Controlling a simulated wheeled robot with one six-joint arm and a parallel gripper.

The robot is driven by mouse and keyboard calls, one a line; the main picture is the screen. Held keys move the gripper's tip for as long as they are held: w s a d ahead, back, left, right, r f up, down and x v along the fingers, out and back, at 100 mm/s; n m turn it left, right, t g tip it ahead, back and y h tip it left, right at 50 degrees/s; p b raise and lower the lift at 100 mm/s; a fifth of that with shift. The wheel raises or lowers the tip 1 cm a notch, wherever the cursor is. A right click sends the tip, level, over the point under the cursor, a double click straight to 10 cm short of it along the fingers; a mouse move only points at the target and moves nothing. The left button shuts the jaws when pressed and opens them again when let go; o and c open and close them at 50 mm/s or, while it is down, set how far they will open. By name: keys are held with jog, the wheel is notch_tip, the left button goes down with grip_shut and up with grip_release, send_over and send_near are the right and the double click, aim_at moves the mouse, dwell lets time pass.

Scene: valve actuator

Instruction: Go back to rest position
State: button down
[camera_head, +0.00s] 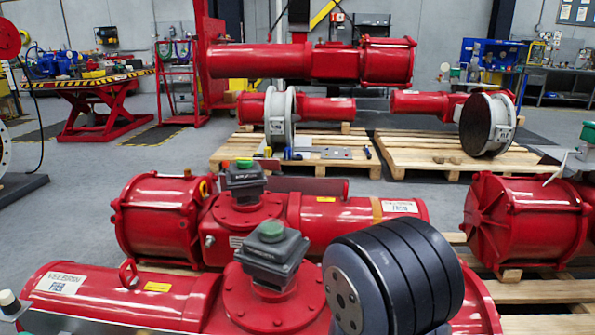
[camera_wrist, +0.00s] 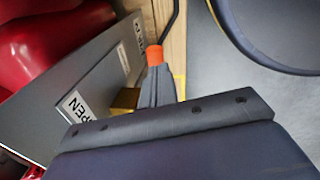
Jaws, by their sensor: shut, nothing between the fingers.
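My gripper (camera_wrist: 157,57) shows in the wrist view as narrow grey fingers with an orange tip, standing out from a dark bar with screw holes. The fingers are together and hold nothing. They are over a grey plate and a strip of wood; I cannot tell whether they touch either. The grey plate (camera_wrist: 62,100) carries white labels, one of which ends in "PEN". In the head view my gripper is not visible; a dark ringed joint of my arm covers part of the nearest red actuator (camera_head: 262,302).
A second red actuator (camera_head: 245,215) lies behind the nearest one, and another (camera_head: 525,215) is at the right. Wooden pallets (camera_head: 330,140) with more actuators stand behind. A red lift table (camera_head: 95,105) is at the back left. Grey floor (camera_head: 60,210) is clear at the left.

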jog(key=s+d+r+p, duration=0.3)
jog(key=d+r+p, duration=0.4)
jog(key=r, duration=0.3)
jog(key=w+a+f+b, duration=0.1)
jog(key=a+f+b, duration=0.1)
jog(key=f, duration=0.1)
jog(key=w+a+f+b, duration=0.1)
jog(key=a+f+b, duration=0.2)
jog(key=w+a+f+b, duration=0.1)
jog(key=a+f+b, duration=0.1)
jog(key=a+b, duration=0.1)
jog(key=shift+w+a+f, duration=0.15)
jog(key=shift+w+f, duration=0.15)
jog(key=shift+f, duration=0.1)
jog(key=a+r, duration=0.1)
jog(key=a, duration=0.1)
jog(key=a+r+b, duration=0.1)
jog(key=a, duration=0.1)
jog(key=shift+w+r, duration=0.15)
jog(key=shift+r, duration=0.25)
jog(key=shift+w+a+r+h+b, duration=0.1)
jog(key=shift+a+r+h+b, duration=0.2)
jog(key=shift+a+h, duration=0.55)
jog(key=shift+a+r+h+b, duration=0.1)
jog(key=shift+a+h+b, duration=0.25)
jog(key=shift+a+h, duration=0.55)
jog(key=shift+w+a+r+h+b, duration=0.1)
jog(key=shift+a+r+h+b, duration=0.2)
jog(key=shift+a+h, duration=0.55)
jog(key=shift+d+f, duration=0.1)
